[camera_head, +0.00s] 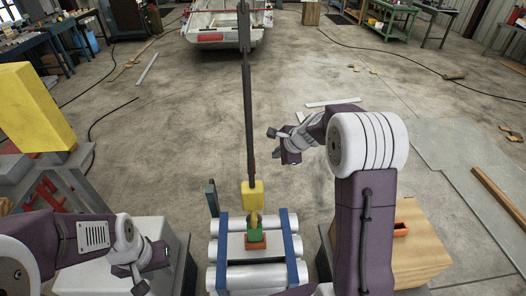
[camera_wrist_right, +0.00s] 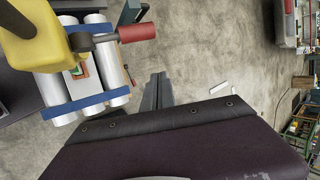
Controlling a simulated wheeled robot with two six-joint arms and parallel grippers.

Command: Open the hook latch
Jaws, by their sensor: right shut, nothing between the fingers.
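A yellow hook block (camera_head: 252,193) hangs on a dark boom or line over a bundle of white cylinders (camera_head: 262,275). Beneath it a green piece (camera_head: 254,231) sits on an orange-brown base. In the right wrist view the yellow block (camera_wrist_right: 32,30) carries a grey rod ending in a red grip (camera_wrist_right: 137,27), probably the latch lever. The hook's mouth is mostly hidden. My right gripper (camera_head: 283,148) is shut and empty, right of the block; its fingertips show in the right wrist view (camera_wrist_right: 158,82), below the red grip and apart from it. My left gripper (camera_head: 140,283) is low at left; its jaws are unclear.
Blue straps (camera_head: 290,250) bind the cylinders. A wooden box (camera_head: 425,245) with an orange piece is at the right, a yellow block (camera_head: 35,105) on a stand at the left. Cables and planks lie on the floor. The concrete floor behind is mostly clear.

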